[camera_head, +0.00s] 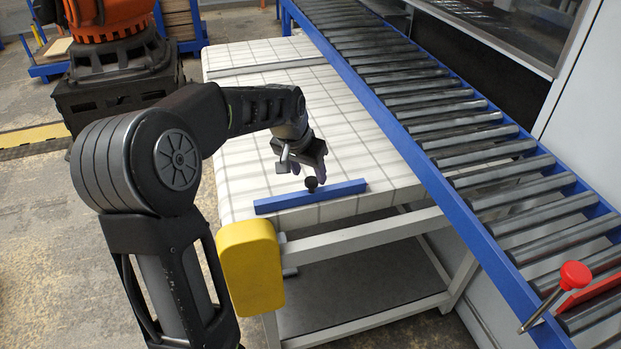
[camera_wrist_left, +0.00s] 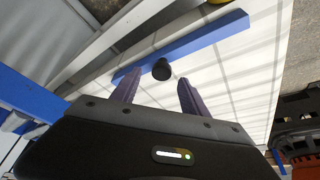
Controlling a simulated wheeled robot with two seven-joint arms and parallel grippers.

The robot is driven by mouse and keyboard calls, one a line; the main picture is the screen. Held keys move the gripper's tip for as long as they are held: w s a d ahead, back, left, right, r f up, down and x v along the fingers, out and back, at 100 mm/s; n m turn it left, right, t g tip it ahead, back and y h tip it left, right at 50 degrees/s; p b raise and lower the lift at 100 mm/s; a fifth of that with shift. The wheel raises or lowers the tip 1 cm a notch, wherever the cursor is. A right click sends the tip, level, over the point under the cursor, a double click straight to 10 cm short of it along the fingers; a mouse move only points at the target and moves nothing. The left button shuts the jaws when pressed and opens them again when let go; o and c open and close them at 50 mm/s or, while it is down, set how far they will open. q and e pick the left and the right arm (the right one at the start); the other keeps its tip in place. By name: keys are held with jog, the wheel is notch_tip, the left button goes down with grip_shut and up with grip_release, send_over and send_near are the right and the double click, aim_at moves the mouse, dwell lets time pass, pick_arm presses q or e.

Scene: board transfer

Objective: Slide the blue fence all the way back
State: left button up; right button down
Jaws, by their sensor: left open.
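The blue fence (camera_head: 334,190) is a long straight bar lying across the near end of the white gridded table (camera_head: 232,180). A black knob (camera_head: 311,183) stands up at its middle. My left gripper (camera_head: 308,170) is just above and behind the knob, pointing down. In the left wrist view the two purple-grey fingers (camera_wrist_left: 158,92) are spread apart with nothing between them. There the knob (camera_wrist_left: 161,70) lies beyond the fingertips, roughly between them, and the fence (camera_wrist_left: 200,41) runs behind it. My right gripper is in neither view.
A roller conveyor (camera_head: 440,115) with blue rails runs along the table's right side. A pale bar (camera_head: 265,67) crosses the table's far end. The tabletop between that bar and the fence looks clear. A yellow block (camera_head: 250,268) sits at the near left corner, and a red-knobbed lever (camera_head: 574,275) stands lower right.

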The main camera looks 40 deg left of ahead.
pick_arm(q)
jog(key=v, duration=0.4)
dwell(0.5)
